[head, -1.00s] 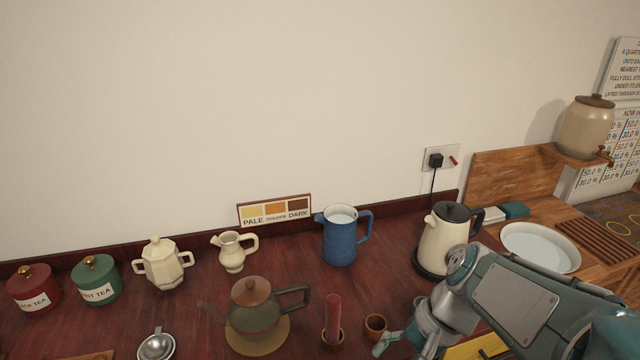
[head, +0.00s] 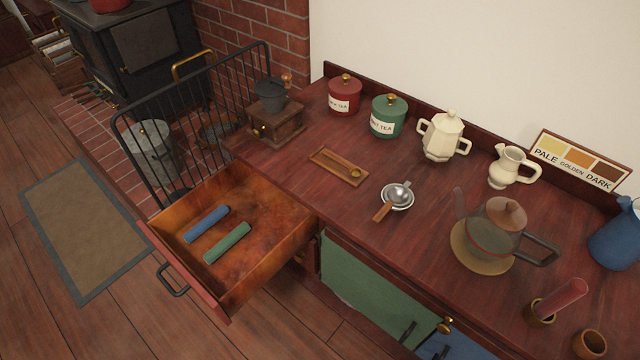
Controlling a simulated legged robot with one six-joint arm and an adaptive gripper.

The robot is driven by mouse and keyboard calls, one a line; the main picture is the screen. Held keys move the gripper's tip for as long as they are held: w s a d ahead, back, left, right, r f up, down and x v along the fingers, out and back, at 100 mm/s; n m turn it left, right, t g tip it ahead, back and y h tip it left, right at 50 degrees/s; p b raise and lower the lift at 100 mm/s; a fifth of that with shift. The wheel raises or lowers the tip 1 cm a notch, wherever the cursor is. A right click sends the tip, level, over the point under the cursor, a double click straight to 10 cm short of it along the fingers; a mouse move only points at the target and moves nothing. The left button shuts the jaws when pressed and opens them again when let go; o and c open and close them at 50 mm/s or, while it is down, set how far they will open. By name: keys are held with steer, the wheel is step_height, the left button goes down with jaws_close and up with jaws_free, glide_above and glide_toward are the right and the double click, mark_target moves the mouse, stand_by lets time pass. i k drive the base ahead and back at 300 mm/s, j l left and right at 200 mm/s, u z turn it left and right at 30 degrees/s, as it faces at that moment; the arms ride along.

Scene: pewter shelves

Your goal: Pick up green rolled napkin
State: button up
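The green rolled napkin (head: 228,243) lies in the open wooden drawer (head: 283,247), toward its front. A blue rolled napkin (head: 206,223) lies beside it, a little farther back and to the left, with a small gap between them. Both lie flat on the drawer floor and nothing covers them. My gripper is not in view now, so I cannot see its state or its distance from the napkin.
The drawer juts out below the dark red counter (head: 300,158), its handle (head: 172,279) facing the floor. A black metal guard (head: 205,115) stands behind it. A coffee grinder (head: 274,118) and a small wooden tray (head: 339,167) sit on the counter above.

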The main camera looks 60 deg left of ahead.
mark_target(221, 247)
steer(key=u, duration=2.95)
steer(key=z, duration=3.3)
steer(key=u, duration=2.8)
